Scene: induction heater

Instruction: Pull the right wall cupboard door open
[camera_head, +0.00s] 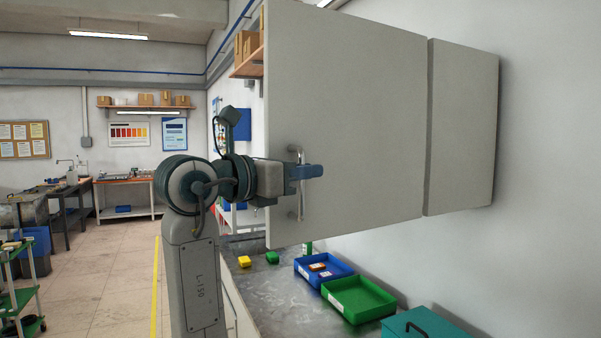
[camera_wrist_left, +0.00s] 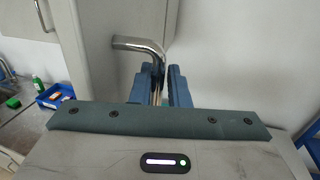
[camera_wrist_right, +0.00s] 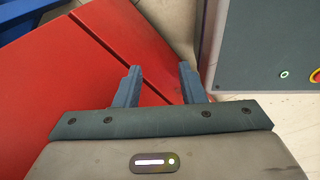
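The right wall cupboard door (camera_head: 350,110) is a large flat grey panel. It stands swung out roughly in line with the cupboard's grey side (camera_head: 462,130), with a narrow gap between them. Its vertical metal bar handle (camera_head: 301,205) is near the door's free left edge. My left gripper (camera_head: 308,172) is at the handle, fingers close together around the bar. In the left wrist view the bent handle (camera_wrist_left: 135,44) runs down between the fingers of my left gripper (camera_wrist_left: 165,75). My right gripper (camera_wrist_right: 161,75) is open and empty. The cupboard's inside is hidden.
Below the door is a metal worktop (camera_head: 268,295) with a blue tray (camera_head: 310,278), a green tray (camera_head: 360,298) and a teal box (camera_head: 425,326). Red panels (camera_wrist_right: 60,80) lie below my right gripper, beside a grey cabinet (camera_wrist_right: 265,55). Open floor (camera_head: 110,280) is at left.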

